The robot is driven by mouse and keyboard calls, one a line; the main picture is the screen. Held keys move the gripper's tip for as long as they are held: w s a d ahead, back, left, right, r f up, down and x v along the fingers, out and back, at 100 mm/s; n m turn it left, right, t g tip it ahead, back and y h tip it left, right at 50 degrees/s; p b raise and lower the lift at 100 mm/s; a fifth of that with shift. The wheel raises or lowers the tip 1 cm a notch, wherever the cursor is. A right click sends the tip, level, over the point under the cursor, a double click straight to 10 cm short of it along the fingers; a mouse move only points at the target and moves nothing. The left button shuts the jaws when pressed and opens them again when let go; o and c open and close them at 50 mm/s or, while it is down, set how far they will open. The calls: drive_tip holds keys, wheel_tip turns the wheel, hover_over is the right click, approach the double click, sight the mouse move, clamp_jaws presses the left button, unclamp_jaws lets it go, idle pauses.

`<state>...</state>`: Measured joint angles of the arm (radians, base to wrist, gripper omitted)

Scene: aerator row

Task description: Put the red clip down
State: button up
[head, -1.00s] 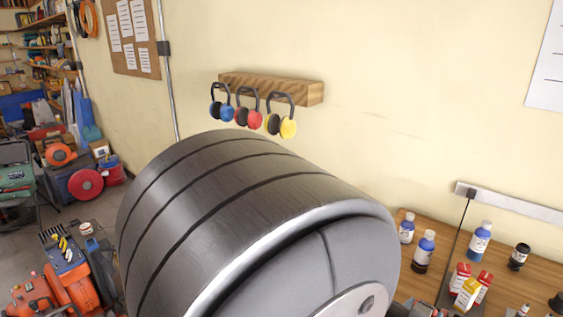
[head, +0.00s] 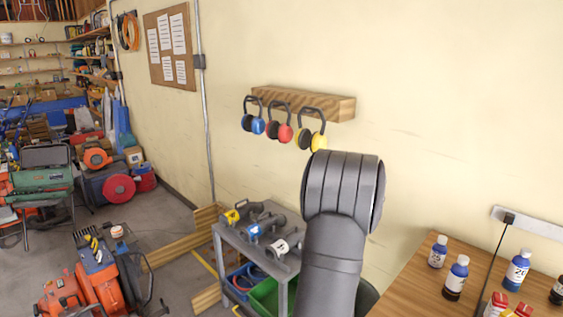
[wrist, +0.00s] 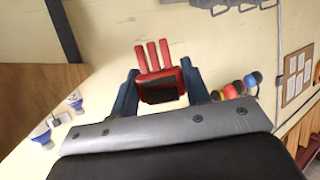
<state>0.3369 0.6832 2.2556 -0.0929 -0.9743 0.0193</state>
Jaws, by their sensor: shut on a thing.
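The red clip (wrist: 161,84) is in the wrist view, with several upright red prongs and a dark lower front. My gripper (wrist: 160,86) has its two blue fingers on either side of the clip and is shut on it. The clip is held up in front of the wall, and I see no surface touching it. In the head view my arm hides the gripper and the clip.
A grey cart (head: 226,243) holds yellow, blue and pale fittings on top, with a green bin (head: 268,295) below. Ear defenders (head: 280,130) hang from a wooden wall rack (head: 325,105). A wooden table (head: 415,282) with bottles stands at right.

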drive_tip(key=w+a+f+n+y, duration=0.1)
drive_tip(key=a+f, duration=0.3)
drive_tip(key=a, duration=0.3)
drive_tip(key=w+a+f+n+y, duration=0.1)
drive_tip(key=a+f+y, duration=0.1)
drive_tip(key=a+f, duration=0.2)
drive_tip(key=a, duration=0.3)
drive_tip(key=shift+w+a+f+n, duration=0.2)
drive_tip(key=shift+w+f+n, duration=0.1)
drive_tip(key=shift+w+n, duration=0.1)
